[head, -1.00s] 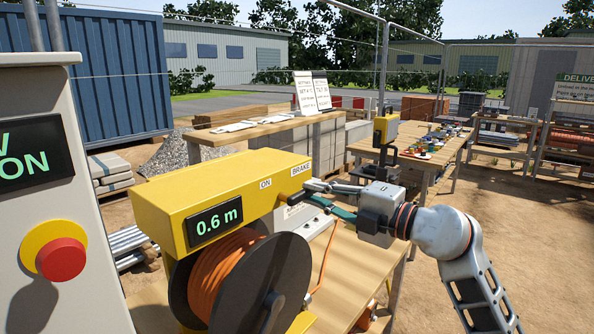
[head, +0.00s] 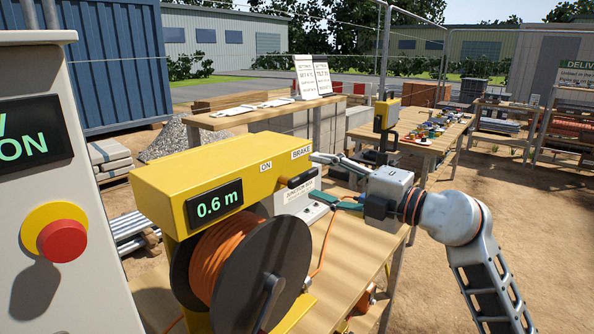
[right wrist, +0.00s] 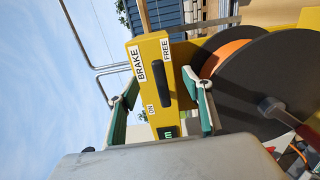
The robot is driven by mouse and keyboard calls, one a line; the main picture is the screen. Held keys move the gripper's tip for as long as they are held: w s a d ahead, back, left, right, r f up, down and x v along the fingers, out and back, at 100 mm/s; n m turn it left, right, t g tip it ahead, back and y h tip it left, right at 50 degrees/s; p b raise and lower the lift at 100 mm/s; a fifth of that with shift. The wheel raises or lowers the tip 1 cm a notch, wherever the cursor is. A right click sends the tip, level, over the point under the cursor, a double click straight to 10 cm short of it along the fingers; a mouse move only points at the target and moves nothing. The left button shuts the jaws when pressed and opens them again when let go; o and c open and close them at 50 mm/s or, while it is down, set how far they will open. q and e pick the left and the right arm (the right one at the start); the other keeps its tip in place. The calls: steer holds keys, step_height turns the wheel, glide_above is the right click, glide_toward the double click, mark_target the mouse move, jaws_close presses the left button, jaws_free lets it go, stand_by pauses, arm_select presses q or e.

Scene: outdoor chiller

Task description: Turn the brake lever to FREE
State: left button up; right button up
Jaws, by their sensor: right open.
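The brake lever (head: 298,181) is a short black bar on the end of the yellow reel housing (head: 165,180). It also shows in the right wrist view (right wrist: 158,82), between a FREE label (right wrist: 167,50) and an ON label (right wrist: 151,109), beside the word BRAKE. My right gripper (head: 318,177) is open at that end of the housing, one finger above the lever and one below it in the head view. In the right wrist view its fingers (right wrist: 160,95) stand on either side of the lever, with gaps. My left gripper is not in view.
A cable reel (head: 250,265) with orange cable hangs under the housing, beside a wooden table (head: 360,245). A grey cabinet (head: 80,220) with a red button (head: 62,239) stands at the left. A grey labelled box (head: 300,203) sits behind the lever, close to the lower finger.

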steer(key=shift+v, duration=2.8)
